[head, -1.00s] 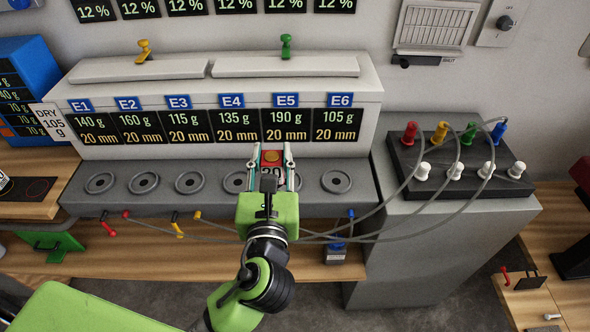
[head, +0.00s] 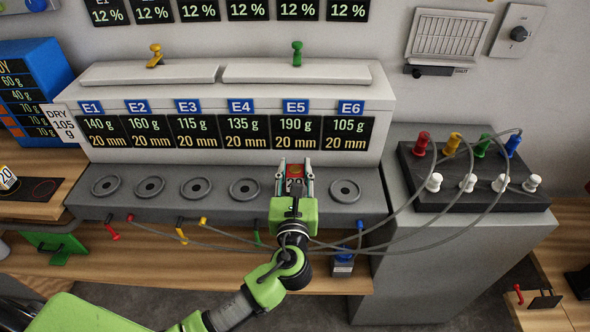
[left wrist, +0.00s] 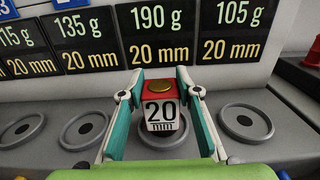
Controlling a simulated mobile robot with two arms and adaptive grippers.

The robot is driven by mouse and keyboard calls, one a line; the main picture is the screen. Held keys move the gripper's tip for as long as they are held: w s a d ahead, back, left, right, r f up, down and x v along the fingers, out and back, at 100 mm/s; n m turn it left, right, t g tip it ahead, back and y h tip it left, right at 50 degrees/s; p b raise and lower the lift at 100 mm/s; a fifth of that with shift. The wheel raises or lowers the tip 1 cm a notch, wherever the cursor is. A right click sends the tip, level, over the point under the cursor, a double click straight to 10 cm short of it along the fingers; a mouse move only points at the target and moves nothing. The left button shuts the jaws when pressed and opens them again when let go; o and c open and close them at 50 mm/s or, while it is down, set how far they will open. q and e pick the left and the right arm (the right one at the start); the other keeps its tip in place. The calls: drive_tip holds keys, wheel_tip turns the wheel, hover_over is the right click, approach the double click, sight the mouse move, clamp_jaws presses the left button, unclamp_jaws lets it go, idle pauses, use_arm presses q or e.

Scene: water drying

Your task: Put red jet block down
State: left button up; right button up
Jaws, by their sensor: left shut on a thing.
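The red jet block (head: 295,171) has a red top with a gold disc and a white front face reading "20 mm". In the left wrist view the block (left wrist: 161,112) sits upright between the fingers of my left gripper (left wrist: 160,100), which is shut on it. In the head view my left gripper (head: 294,180) is over the grey ledge at the round seat under the E5 label (head: 295,107). The block and gripper hide most of that seat. I cannot tell whether the block's underside touches it. My right gripper is not in view.
Round seats line the grey ledge, including an empty one (head: 345,191) under E6 and one (head: 245,189) under E4. The display panel (head: 230,132) rises close behind. A black board with coloured plugs (head: 422,145) and looping cables stands to the right.

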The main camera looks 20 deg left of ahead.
use_arm(q)
drive_tip(key=shift+f, duration=0.1)
drive_tip(key=o, duration=1.2)
drive_tip(key=shift+r, duration=0.25)
drive_tip(key=p+v, duration=0.2)
drive_tip(key=v, duration=1)
